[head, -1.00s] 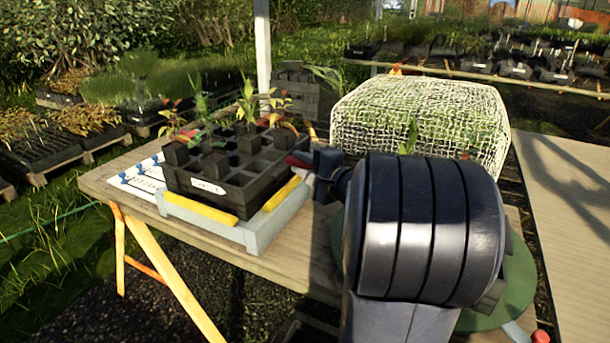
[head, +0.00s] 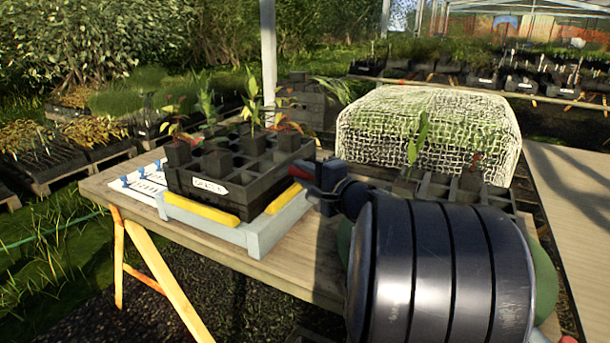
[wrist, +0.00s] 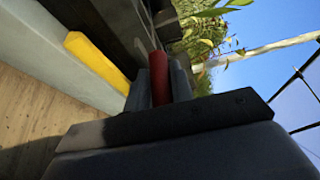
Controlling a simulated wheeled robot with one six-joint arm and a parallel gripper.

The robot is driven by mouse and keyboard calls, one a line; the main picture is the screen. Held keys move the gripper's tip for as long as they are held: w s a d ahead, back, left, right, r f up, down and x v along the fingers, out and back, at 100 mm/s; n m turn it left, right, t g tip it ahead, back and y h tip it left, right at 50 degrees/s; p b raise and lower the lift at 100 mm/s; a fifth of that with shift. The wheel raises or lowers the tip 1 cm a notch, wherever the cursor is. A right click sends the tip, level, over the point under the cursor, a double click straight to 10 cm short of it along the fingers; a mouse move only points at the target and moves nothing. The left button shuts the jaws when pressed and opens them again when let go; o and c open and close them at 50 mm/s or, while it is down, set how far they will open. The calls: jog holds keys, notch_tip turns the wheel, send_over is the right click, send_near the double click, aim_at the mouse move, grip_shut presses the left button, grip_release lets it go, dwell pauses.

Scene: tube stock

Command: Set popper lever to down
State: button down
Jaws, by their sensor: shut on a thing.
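The popper is a light grey base (head: 259,241) with yellow strips (head: 200,208), on the wooden table. A black cell tray (head: 240,208) with small plants sits on it. The red lever (head: 300,173) is at the popper's right side, partly hidden by my gripper. In the wrist view the red lever (wrist: 159,78) stands between my two fingers. My gripper (head: 316,176) is shut on the lever, beside the tray's right end. My dark arm covers the table's right part in the head view.
A second black tray (head: 440,188) with seedlings stands behind my arm, in front of a netted cover (head: 430,135). A white sheet with blue pins (head: 143,183) lies left of the popper. The table's front strip (head: 290,268) is clear.

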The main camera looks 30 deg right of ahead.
jog(key=c, duration=1.3)
grip_release()
notch_tip(320, 180, up, 10)
jog(key=p, duration=0.3)
jog(key=shift+r, duration=0.1)
notch_tip(320, 180, down, 11)
jog(key=b, duration=0.3)
jog(key=shift+r, duration=0.2)
jog(key=shift+r+p, duration=0.35)
jog(key=shift+f, duration=0.1)
